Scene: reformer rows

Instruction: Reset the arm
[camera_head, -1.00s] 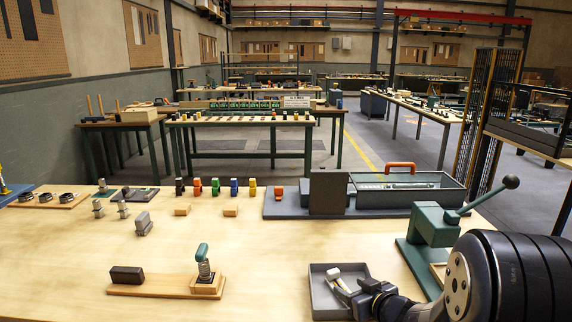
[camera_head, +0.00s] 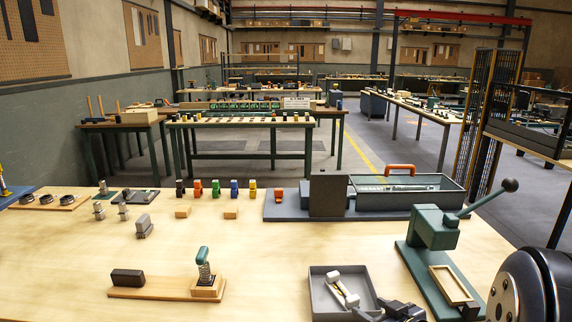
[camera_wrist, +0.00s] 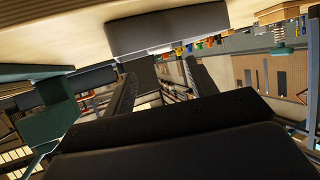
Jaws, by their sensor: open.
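My gripper (camera_head: 392,309) shows only partly at the bottom edge of the head view, by the right front side of a grey tray (camera_head: 313,299). In the wrist view, which looks upside down, its two dark fingers (camera_wrist: 162,88) stand apart with nothing seen between them. A pale piece (camera_head: 343,288) shows in the tray in the head view; I cannot tell what it is. The tray (camera_wrist: 166,32) also shows past the fingers in the wrist view.
A green lever press (camera_head: 433,228) stands right of the tray, close to my arm. A wooden block with a spring and green handle (camera_head: 206,288) lies to the left. Several coloured pieces (camera_head: 215,188) stand in a row further back. The bench middle is mostly clear.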

